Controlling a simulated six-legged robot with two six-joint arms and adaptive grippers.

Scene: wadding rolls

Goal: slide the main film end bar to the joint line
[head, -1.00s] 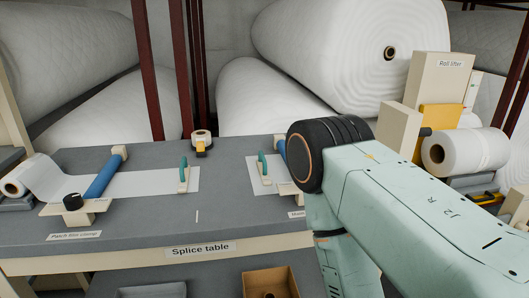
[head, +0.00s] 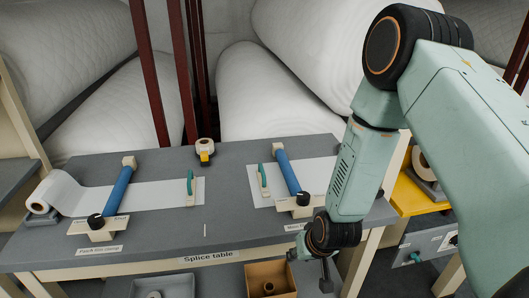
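The main film end bar (head: 257,184), a cream bar with a green handle, lies across the left end of the right-hand white film (head: 316,170) on the splice table (head: 225,211). A short pale line (head: 205,230) marks the table near its front edge, left of that bar; it looks like the joint line. A blue clamp bar with a black knob (head: 287,172) crosses the right film. My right arm hangs down from the right, and its gripper (head: 310,268) is at the table's front edge, below and right of the end bar, apart from it. Its fingers are unclear. My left gripper is out of view.
The left film has a matching end bar (head: 190,188) and a blue clamp (head: 119,189). A tape dispenser (head: 205,151) stands at the back. A cardboard box (head: 271,280) and a grey tray (head: 165,288) sit below. The table between the films is clear.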

